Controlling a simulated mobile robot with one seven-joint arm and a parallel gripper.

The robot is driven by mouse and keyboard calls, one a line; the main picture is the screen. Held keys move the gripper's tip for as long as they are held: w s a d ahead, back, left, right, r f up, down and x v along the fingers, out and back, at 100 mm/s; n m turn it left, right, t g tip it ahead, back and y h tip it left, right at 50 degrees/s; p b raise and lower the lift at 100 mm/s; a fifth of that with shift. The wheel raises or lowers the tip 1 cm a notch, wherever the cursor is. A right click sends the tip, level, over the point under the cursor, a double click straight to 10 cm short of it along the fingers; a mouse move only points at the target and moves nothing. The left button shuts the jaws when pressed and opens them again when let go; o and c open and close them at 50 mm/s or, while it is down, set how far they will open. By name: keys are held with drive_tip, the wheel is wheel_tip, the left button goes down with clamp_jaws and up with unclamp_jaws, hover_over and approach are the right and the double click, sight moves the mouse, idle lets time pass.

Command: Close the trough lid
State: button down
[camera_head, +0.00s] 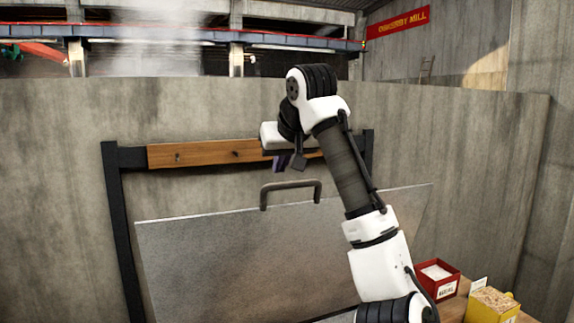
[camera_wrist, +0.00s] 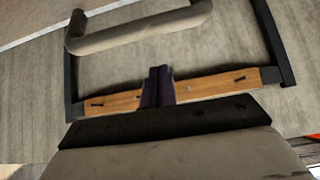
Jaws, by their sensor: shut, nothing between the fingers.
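The trough lid (camera_head: 240,260) is a large grey metal panel. It stands raised and tilted in the head view, with its upper edge below the wooden rail. A dark bar handle (camera_head: 290,185) rises from that upper edge; it also shows at the top of the wrist view (camera_wrist: 140,32). My gripper (camera_head: 282,163) is in front of the wooden rail, a little above the handle and apart from it. Its dark fingers (camera_wrist: 157,85) are together and empty in the wrist view. The trough's inside is hidden behind the lid.
A wooden rail (camera_head: 200,153) on a black frame (camera_head: 123,230) stands close behind my gripper, before a concrete wall (camera_head: 60,140). At the lower right, a red box (camera_head: 440,285) and a yellow grain box (camera_head: 493,305) sit on a wooden surface.

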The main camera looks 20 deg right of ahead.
drive_tip(key=shift+s+d+f+p, duration=0.15)
drive_tip(key=shift+s+f, duration=0.2)
drive_tip(key=shift+s, duration=0.55)
drive_tip(key=shift+s+a+f+p, duration=0.15)
drive_tip(key=shift+s+f, duration=0.15)
drive_tip(key=shift+s, duration=0.6)
drive_tip(key=shift+d, duration=0.1)
